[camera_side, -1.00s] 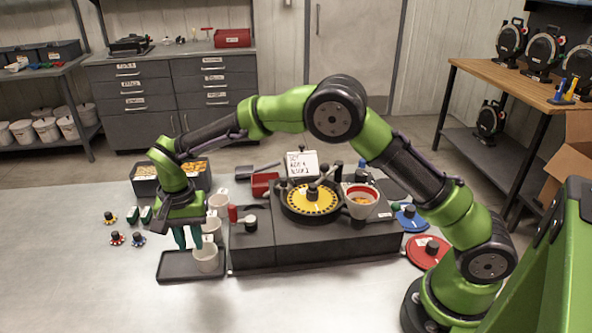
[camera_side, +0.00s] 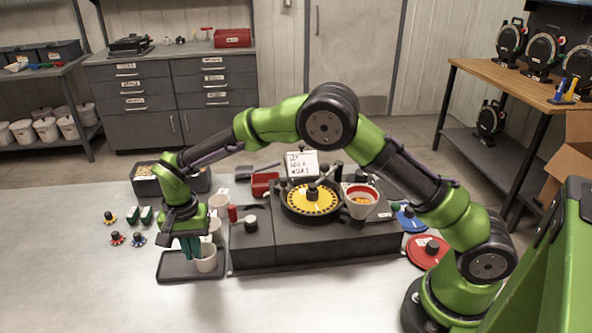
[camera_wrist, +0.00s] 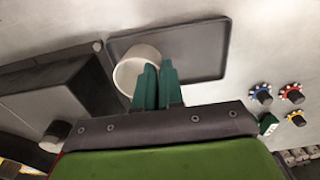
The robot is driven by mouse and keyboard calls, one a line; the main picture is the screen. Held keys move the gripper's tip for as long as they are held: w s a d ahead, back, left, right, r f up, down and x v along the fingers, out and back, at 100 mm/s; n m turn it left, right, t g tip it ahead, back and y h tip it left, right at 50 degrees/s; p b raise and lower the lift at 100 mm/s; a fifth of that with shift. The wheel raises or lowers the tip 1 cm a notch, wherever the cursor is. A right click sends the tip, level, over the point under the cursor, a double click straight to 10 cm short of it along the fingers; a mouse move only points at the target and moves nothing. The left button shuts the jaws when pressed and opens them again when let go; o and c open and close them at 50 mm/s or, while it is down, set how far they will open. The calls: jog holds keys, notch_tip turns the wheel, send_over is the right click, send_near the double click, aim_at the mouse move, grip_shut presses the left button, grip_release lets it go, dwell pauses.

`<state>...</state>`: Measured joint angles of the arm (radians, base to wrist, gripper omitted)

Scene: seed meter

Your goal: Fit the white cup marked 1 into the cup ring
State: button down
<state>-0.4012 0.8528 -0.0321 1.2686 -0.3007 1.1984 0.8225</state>
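A white cup (camera_side: 206,259) stands upright at the right end of a dark tray (camera_side: 172,273); it also shows in the wrist view (camera_wrist: 128,76), open side visible. No number can be read on it. My gripper (camera_side: 191,258) points down at the cup's left side. In the wrist view its green fingers (camera_wrist: 158,68) overlap the cup's right rim, with a narrow gap between them. I cannot tell if the cup wall is pinched. More white cups stand behind, partly hidden by my gripper. I cannot make out the cup ring for certain on the dark seed meter (camera_side: 310,245).
The meter carries a yellow seed disc (camera_side: 312,202), a red-rimmed white hopper (camera_side: 361,201) and a red-handled lever (camera_side: 232,214). Blue and red discs (camera_side: 428,252) lie right. The front table is clear.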

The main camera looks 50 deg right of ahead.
jog(key=shift+w+a+r, duration=0.2)
jog(key=shift+w+r, duration=0.05)
jog(key=shift+r, duration=0.2)
dwell(0.6)
jog(key=shift+r, duration=0.2)
jog(key=shift+r, duration=1.35)
notch_tip(320, 180, up, 9)
jog(key=w+d, duration=0.2)
jog(key=d, duration=0.8)
jog(key=w+d, duration=0.2)
jog(key=d, duration=0.8)
jog(key=shift+s+a+f, duration=0.1)
jog(key=shift+f, duration=1.7)
jog(key=shift+s+a+f, duration=0.1)
jog(key=shift+a+f, duration=0.05)
jog(key=shift+f, duration=1.6)
jog(key=shift+s+a+f, duration=0.1)
jog(key=shift+f, duration=1.7)
